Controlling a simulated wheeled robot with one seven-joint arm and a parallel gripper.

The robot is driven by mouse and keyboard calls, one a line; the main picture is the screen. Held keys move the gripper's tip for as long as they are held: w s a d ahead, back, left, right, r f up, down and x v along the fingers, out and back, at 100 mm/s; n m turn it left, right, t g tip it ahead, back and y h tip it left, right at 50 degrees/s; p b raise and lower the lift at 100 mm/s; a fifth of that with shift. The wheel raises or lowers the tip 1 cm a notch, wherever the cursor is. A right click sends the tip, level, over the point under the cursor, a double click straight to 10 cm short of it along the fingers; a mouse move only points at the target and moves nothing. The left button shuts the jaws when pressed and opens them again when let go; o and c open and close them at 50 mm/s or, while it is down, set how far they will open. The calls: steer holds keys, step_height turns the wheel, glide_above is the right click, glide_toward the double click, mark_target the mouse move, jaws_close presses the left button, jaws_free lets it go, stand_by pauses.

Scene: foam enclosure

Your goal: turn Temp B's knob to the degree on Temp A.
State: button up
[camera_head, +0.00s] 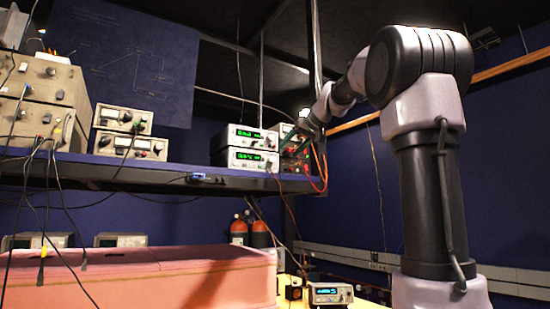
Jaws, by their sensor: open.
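Two stacked white instruments with green lit displays stand on the shelf: an upper one (251,137) and a lower one (248,159). Their labels and digits are too small to read, so I cannot tell whether either is Temp A or Temp B. My arm reaches in from the right, and my gripper (303,131) is open at the right of these instruments, in front of more equipment. The gripper is small and dark here, and whether it touches any knob cannot be told. No single knob stands out clearly.
The shelf's front edge (150,178) runs beneath the instruments. Beige instruments (128,133) and hanging cables are at the left. Orange cables hang below my gripper. A pink foam enclosure (140,277) and a small meter with a blue display (330,294) are lower down.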

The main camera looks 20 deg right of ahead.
mark_target(273, 159)
steer(key=w+d+r, duration=0.2)
steer(key=w+r, duration=0.1)
steer(key=r, duration=0.1)
steer(key=shift+n+t, duration=0.3)
steer(key=shift+n, duration=0.1)
steer(key=x, duration=1.1)
steer(key=shift+a+f, duration=0.1)
steer(key=shift+a, duration=0.15)
jaws_close()
